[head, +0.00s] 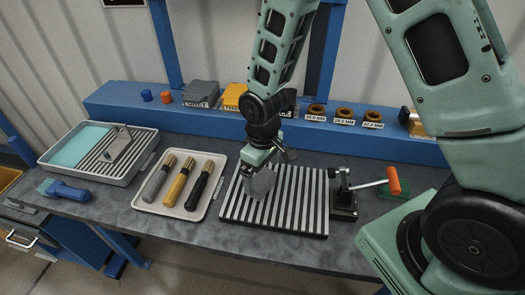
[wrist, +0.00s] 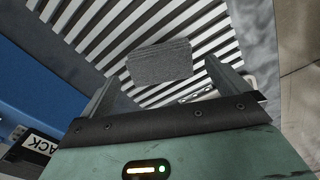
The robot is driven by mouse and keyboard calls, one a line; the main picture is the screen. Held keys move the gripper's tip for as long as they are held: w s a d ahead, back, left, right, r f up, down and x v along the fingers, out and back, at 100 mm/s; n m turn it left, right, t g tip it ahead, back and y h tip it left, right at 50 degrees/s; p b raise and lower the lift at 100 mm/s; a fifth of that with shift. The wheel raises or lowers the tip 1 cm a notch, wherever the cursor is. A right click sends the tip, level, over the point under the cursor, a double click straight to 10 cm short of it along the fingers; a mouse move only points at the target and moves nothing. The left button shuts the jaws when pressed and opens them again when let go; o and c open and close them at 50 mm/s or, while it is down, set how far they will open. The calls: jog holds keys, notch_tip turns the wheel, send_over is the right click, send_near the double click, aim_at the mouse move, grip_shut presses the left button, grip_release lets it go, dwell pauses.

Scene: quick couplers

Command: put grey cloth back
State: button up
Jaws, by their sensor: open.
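The grey cloth (wrist: 160,62), a folded block-like piece, shows in the wrist view over the striped slatted plate, ahead of my fingers. In the head view a grey shape (head: 263,183), likely the cloth, shows just below my gripper (head: 264,168) over the left part of the slatted plate (head: 300,205). My gripper (wrist: 163,85) is open, with one finger to each side of the cloth's near edge. I cannot tell whether the fingers touch it.
A tray (head: 165,208) with three handled tools lies left of the plate. A clamp with an orange handle (head: 393,181) stands at its right. A grey tray (head: 85,172) and a blue brush (head: 65,190) are far left. A blue ledge (head: 200,122) holding small parts runs behind.

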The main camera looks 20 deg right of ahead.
aim_at(263, 179)
notch_tip(263, 179, up, 10)
jog(key=b, duration=0.1)
jog(key=s+a+r, duration=0.3)
jog(key=s, duration=0.7)
jog(key=s+a+r+n, duration=0.1)
jog(key=s+a+r, duration=0.2)
jog(key=s, duration=0.6)
jog(key=shift+s+a+r+y, duration=0.25)
jog(key=shift+s+r+y, duration=0.05)
jog(key=shift+s+r, duration=0.15)
